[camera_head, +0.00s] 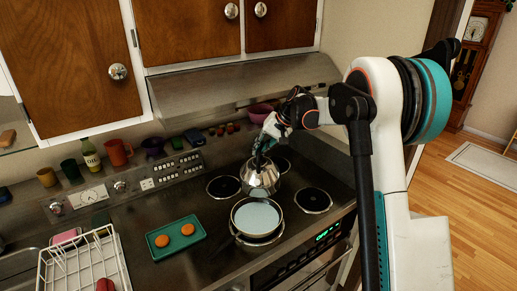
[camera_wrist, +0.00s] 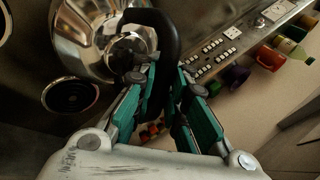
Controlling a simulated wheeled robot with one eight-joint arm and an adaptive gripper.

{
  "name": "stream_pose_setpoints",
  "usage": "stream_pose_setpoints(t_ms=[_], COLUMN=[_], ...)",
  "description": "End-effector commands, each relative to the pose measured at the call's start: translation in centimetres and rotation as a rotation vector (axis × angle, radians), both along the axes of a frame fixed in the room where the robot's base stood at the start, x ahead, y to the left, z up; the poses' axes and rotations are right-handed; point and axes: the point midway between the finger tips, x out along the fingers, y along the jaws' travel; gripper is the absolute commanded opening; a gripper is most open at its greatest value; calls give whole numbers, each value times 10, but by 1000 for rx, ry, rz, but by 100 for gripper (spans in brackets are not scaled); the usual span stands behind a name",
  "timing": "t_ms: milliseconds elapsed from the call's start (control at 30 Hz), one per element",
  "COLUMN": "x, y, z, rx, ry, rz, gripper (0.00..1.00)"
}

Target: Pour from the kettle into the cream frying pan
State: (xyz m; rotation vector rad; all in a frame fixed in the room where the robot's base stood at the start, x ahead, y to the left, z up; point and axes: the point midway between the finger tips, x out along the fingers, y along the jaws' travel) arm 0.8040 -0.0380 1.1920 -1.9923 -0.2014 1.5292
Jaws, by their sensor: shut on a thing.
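The shiny metal kettle (camera_head: 261,180) is behind the pan in the head view, among the rear coils. My gripper (camera_head: 272,136) is above it, shut on its black handle. In the wrist view the kettle (camera_wrist: 85,35) is at upper left, and its dark handle (camera_wrist: 165,30) runs between the teal fingers of my gripper (camera_wrist: 166,82). I cannot tell whether the kettle touches the hob. The cream frying pan (camera_head: 234,226) sits on a front coil, just in front of the kettle. A flat pale blue surface fills its inside. No stream is visible between them.
A bare front coil (camera_head: 313,200) is right of the pan, and a bare rear coil (camera_head: 223,187) is left of the kettle. A teal tray (camera_head: 175,252) holds orange round things. A white dish rack (camera_head: 84,268) stands at front left. Cups line the back ledge. The hood (camera_head: 240,85) overhangs.

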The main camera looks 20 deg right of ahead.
Motion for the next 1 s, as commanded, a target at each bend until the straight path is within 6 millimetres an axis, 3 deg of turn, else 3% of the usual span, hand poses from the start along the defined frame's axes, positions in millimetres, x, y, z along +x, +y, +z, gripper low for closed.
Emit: stream_pose_setpoints(t_ms=[400,1000], x=[2,2], y=[-1,-1], z=[2,58], rx=[13,47], ry=[31,115], rz=[0,-1], gripper=[0,0])
